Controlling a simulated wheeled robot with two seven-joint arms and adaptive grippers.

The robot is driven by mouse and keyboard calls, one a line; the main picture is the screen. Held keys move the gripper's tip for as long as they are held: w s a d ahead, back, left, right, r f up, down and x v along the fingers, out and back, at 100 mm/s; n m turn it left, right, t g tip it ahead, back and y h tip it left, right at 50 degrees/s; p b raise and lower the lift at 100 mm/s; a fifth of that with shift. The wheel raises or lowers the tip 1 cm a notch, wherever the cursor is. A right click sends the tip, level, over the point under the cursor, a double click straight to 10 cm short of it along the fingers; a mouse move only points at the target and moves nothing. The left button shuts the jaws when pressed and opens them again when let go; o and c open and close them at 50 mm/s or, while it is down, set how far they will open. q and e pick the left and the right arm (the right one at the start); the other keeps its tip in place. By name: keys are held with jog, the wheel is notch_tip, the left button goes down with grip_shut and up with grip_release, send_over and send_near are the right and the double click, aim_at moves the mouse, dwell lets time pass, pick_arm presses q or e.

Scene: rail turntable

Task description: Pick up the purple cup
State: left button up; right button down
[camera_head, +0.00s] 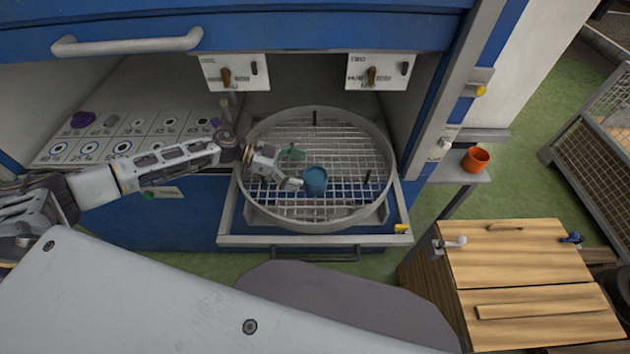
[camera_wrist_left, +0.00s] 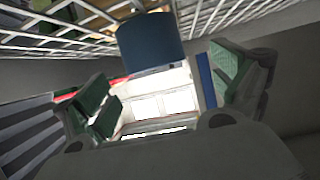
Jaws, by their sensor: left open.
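A blue cup (camera_head: 315,181) stands on the wire grid of the round turntable (camera_head: 247,186). The cup also shows in the left wrist view (camera_wrist_left: 150,40), beyond the fingers and apart from them. My left gripper (camera_head: 291,168) is open and empty, low over the grid just left of the cup. Its two green-padded fingers (camera_wrist_left: 165,98) are spread in the wrist view. No cup on the turntable looks purple; a small dark purple object (camera_head: 82,119) lies on the marked board at the left, its shape unclear. My right gripper is not in view.
The turntable has a raised rim and upright pegs (camera_head: 367,177). An orange cup (camera_head: 475,159) stands on a small shelf at the right. A wooden cabinet (camera_head: 520,255) stands at the lower right. The blue housing (camera_head: 300,30) overhangs the turntable.

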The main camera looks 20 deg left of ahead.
aim_at(308, 173)
pick_arm(q)
jog(key=shift+d, duration=0.1)
dwell(0.3)
jog(key=shift+s+p+x, duration=0.15)
jog(key=shift+p+x, duration=0.05)
jog(key=shift+x, duration=0.5)
jog(key=shift+s+p+x, duration=0.1)
jog(key=shift+p+x, duration=0.1)
jog(key=shift+x, duration=1.7)
jog(key=c, duration=1.2)
